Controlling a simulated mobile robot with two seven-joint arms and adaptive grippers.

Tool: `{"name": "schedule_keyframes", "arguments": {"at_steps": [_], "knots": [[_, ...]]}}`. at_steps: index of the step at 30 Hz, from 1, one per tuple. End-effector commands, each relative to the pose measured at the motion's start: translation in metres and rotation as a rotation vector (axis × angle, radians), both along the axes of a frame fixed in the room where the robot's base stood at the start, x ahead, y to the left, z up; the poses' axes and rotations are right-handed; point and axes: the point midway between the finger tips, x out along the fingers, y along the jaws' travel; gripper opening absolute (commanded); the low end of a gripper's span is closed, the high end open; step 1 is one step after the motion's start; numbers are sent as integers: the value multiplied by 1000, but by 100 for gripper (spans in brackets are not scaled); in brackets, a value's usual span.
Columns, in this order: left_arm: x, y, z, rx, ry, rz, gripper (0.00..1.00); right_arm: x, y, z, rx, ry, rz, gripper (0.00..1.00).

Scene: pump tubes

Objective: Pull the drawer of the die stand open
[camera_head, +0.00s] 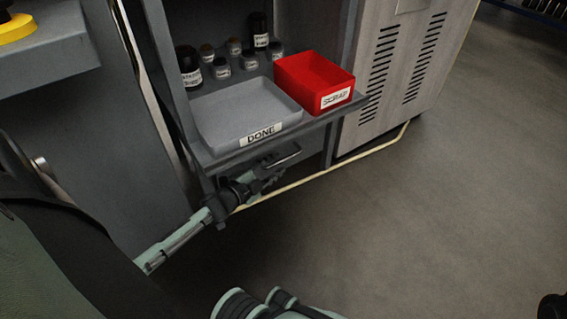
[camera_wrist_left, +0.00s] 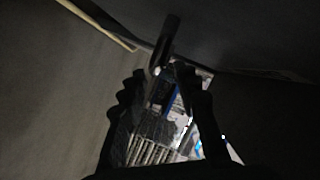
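The die stand is a grey cabinet with a shelf (camera_head: 226,157), seen at the upper middle of the head view. Below the shelf front is a drawer handle (camera_head: 284,158), a light bar. The drawer front is in dark shadow, and I cannot tell from it whether the drawer is out. My left gripper (camera_head: 270,177) is just below the handle in the head view. In the left wrist view its dark fingers (camera_wrist_left: 160,76) are spread apart. A dark bar, apparently the handle (camera_wrist_left: 166,40), lies just beyond and near the fingertips; contact is unclear.
On the shelf are a grey tray marked DONE (camera_head: 207,123), a red bin (camera_head: 313,82) and several small labelled jars. A louvred cabinet (camera_head: 395,75) stands to the right.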

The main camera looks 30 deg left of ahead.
Motion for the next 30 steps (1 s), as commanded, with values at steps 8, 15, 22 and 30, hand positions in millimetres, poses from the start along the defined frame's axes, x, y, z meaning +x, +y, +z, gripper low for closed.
{"name": "schedule_keyframes", "arguments": {"at_steps": [8, 15, 22, 30], "knots": [[35, -2, -9, 1, 0, 1, 31, 0, 2, 0, -23, -29, -3, 0], [39, -2, -9, 0, 2, 1, 31, 1, 3, 2, -28, -32, -4, 0], [39, -2, -9, -1, 2, 1, 15, 1, 3, 2, -28, -32, -5, 0], [39, -2, -9, -1, 1, 1, 0, 1, 3, 2, -28, -32, -5, 0]]}}
